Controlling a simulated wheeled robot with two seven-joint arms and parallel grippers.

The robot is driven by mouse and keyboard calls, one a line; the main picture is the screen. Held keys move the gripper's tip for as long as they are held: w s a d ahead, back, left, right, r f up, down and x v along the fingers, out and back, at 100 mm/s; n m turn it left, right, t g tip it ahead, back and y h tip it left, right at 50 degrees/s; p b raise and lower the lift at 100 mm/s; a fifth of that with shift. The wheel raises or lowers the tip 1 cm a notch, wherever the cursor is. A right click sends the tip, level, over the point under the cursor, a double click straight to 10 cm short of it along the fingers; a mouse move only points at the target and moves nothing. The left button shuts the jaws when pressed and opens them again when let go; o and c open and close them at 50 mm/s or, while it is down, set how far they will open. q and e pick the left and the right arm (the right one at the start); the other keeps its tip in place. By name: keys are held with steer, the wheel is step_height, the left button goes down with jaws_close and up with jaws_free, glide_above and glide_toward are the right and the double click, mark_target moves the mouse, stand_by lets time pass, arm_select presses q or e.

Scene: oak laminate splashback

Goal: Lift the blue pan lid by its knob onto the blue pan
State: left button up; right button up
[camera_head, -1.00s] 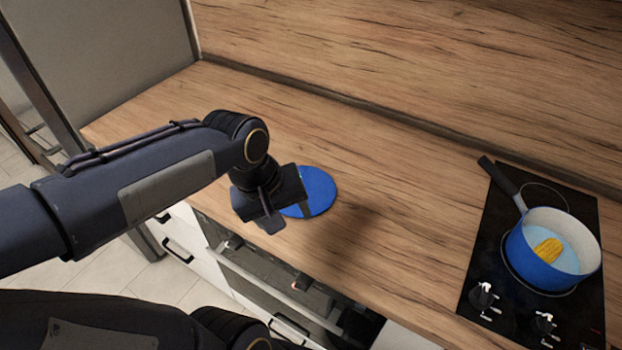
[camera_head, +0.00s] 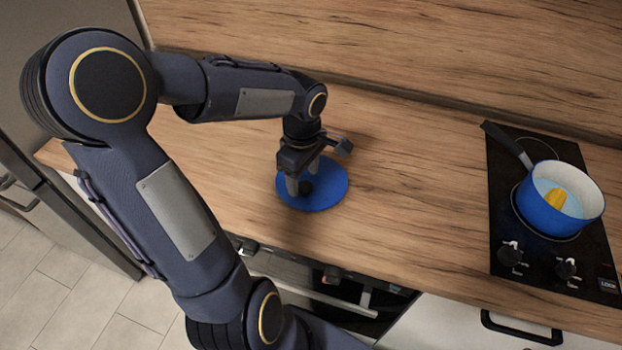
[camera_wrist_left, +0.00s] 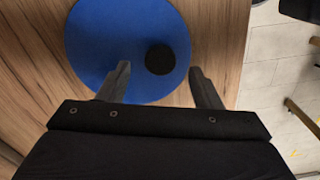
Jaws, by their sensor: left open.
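The blue pan lid (camera_head: 325,190) lies flat on the wooden counter, its dark round knob (camera_head: 305,187) upward. My left gripper (camera_head: 303,182) is open and empty, pointing down over the lid close to the knob. In the left wrist view the knob (camera_wrist_left: 160,59) appears between the two spread fingertips (camera_wrist_left: 160,68), a little toward their far side, with a gap on each side. I cannot tell whether the fingertips reach down to knob height. The blue pan (camera_head: 548,212) stands uncovered on the hob at the right, with something yellow inside. My right gripper is not in view.
The black hob (camera_head: 507,210) has knobs along its front edge. The pan's dark handle (camera_head: 506,145) points to the back left. The counter (camera_head: 415,190) between lid and hob is clear. A wooden splashback (camera_head: 400,45) stands behind.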

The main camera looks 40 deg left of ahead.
arm_select(q)
step_height(320, 180, down, 2)
steer(key=shift+f, duration=0.15)
steer(key=c, duration=1.2)
